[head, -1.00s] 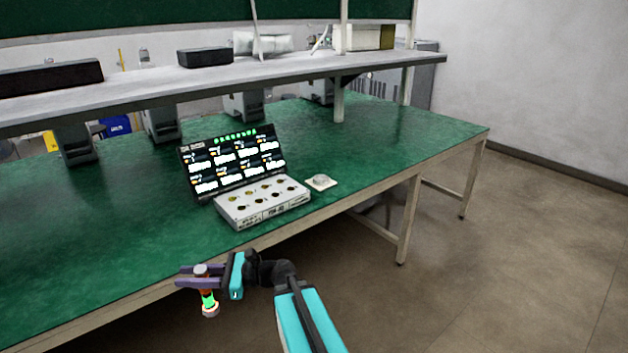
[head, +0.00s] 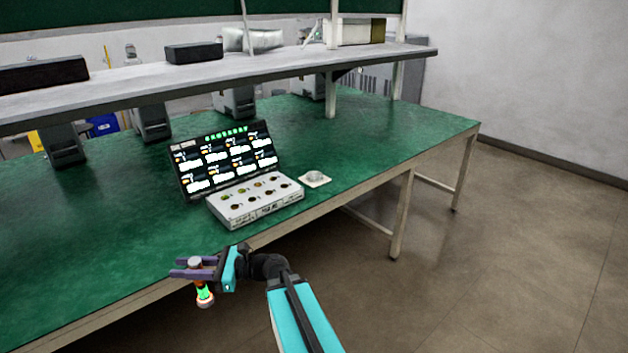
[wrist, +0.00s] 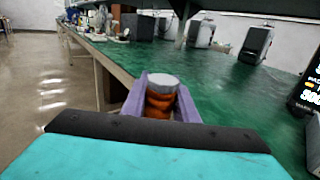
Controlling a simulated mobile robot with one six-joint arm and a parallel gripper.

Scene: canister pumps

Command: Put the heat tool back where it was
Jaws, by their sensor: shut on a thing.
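My gripper (head: 196,268) is shut on the heat tool (head: 204,293), a small upright cylinder with a pale cap, an orange-red body and a glowing green band. It is held in front of the green table's near edge. In the wrist view the heat tool (wrist: 161,95) shows its grey top and orange ribbed body between the purple fingers. A white box (head: 255,202) with several round holes in its top stands on the table near the front edge, beyond my gripper. A dark display panel (head: 225,160) with lit readouts stands behind it.
A small white pad with a round piece (head: 315,178) lies right of the box. A grey shelf (head: 250,75) runs above the green table (head: 90,235). Several grey devices stand beneath it. The floor on the right (head: 510,240) is clear.

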